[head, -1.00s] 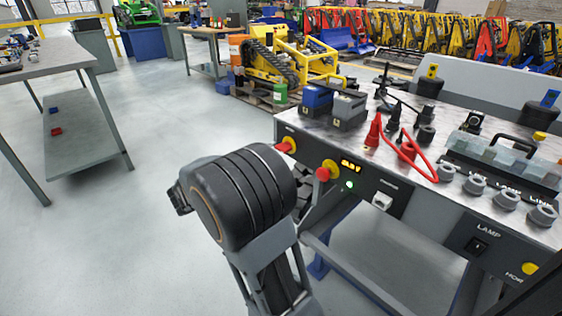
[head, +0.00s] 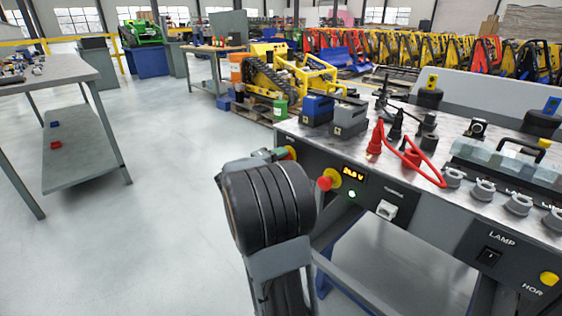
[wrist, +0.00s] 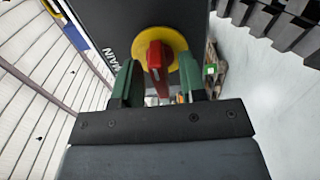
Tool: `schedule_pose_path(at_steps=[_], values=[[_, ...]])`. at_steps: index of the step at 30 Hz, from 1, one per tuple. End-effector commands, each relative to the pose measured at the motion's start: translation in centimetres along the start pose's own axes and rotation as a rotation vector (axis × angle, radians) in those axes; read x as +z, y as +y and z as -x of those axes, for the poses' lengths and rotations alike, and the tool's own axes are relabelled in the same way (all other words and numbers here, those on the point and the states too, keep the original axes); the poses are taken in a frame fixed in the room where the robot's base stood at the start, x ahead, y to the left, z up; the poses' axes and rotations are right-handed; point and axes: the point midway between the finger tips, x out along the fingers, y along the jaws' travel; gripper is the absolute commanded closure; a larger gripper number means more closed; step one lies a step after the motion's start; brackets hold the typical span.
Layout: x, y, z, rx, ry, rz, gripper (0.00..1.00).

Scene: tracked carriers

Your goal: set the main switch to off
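My gripper's two green fingers (wrist: 157,78) are open, one on each side of the red handle, with a visible gap on both sides. The handle lies roughly in line with the fingers. Whether the fingertips reach past the handle's front is hard to tell.
A red button on a yellow base (head: 325,182) sits just right of the switch, beside a lit voltage display (head: 354,174) and a green light (head: 352,195). A lamp switch (head: 490,255) is farther right. The floor left of the bench is clear.

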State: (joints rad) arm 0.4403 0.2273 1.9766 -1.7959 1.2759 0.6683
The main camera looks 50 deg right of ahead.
Motion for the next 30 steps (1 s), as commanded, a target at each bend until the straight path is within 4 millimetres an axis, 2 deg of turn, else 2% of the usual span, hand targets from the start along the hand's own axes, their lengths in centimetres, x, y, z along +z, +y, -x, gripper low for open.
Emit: schedule_pose_path(at_steps=[10,22,30], values=[[0.01,0.00,-0.22,0.000,0.000,0.001,0.63],[0.01,0.00,-0.20,0.000,0.000,0.001,1.00],[0.01,0.04,-0.19,0.000,0.000,0.010,1.00]])
